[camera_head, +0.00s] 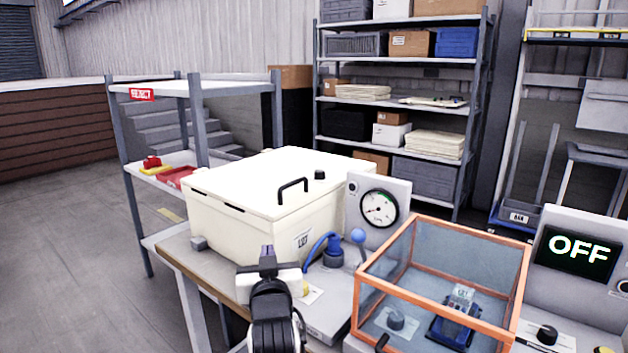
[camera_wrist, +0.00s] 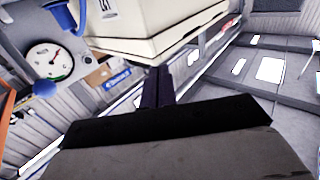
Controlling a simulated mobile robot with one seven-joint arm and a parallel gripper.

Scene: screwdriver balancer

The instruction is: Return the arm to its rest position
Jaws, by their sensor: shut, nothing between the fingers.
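My gripper (camera_head: 267,254) is in front of the white lidded box (camera_head: 252,222) in the head view, near the table's front edge. Its fingers are together and hold nothing. In the wrist view my gripper (camera_wrist: 158,72) also shows shut, with the box (camera_wrist: 150,30) beyond its fingertips. I cannot tell the exact gap between the fingers and the box. My arm reaches up from the bottom of the head view and hides part of the table (camera_head: 222,275).
Right of my gripper are a blue hose fitting (camera_head: 333,252), a dial gauge (camera_head: 379,208) and an orange-framed clear case (camera_head: 441,227). A display reading OFF (camera_head: 578,251) stands at the far right. The reject rack (camera_head: 198,112) is at left. Open floor (camera_head: 60,240) lies left.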

